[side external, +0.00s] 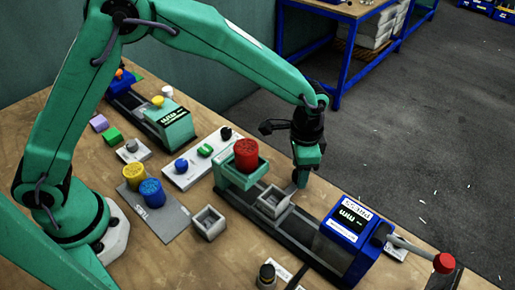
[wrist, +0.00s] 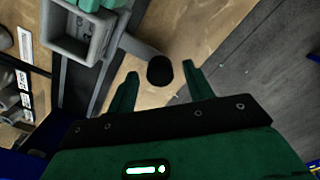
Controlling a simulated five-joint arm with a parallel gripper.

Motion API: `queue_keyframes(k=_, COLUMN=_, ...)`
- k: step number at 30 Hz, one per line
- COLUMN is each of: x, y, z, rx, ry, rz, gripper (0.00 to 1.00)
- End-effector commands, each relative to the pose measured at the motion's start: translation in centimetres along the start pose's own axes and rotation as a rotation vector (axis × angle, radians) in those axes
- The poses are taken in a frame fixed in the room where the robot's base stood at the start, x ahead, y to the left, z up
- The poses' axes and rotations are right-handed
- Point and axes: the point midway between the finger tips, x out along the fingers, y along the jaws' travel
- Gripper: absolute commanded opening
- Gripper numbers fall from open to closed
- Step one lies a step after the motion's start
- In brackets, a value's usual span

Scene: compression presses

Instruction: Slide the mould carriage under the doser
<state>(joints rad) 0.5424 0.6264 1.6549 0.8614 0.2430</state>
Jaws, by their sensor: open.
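The mould carriage (side external: 272,201) is an open grey box on the dark rail, between the doser and the blue press. The doser (side external: 238,176) is a green frame over the rail's far-left end with a red canister (side external: 246,154) on top. In the wrist view the carriage (wrist: 78,45) is at upper left, and its grey handle ends in a black knob (wrist: 160,70). My gripper (side external: 299,180) is open, beside the carriage on its handle side. In the wrist view the knob appears between and slightly beyond the fingertips (wrist: 160,78); contact cannot be told.
The blue press (side external: 345,240) with a red-knobbed lever (side external: 445,263) stands at the rail's right end. A loose grey mould (side external: 208,223) and yellow and blue canisters on a grey mat (side external: 150,215) sit in front. A second green press (side external: 168,122) is at back left.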

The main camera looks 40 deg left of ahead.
Motion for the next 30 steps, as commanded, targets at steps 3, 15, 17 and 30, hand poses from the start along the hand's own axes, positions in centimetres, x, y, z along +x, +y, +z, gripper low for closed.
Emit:
queue_keyframes(k=3, x=0.3, y=0.0, z=0.0, rx=0.000, ry=0.000, rz=0.000, gripper=0.52)
queue_keyframes(k=15, x=0.2, y=0.0, z=0.0, rx=0.000, ry=0.001, rz=0.000, gripper=0.16)
queue_keyframes(k=17, x=0.2, y=0.0, z=0.0, rx=0.000, ry=0.001, rz=0.000, gripper=0.04)
queue_keyframes(k=30, x=0.2, y=-2.6, z=2.4, rx=-0.005, ry=0.001, rz=0.000, gripper=0.00)
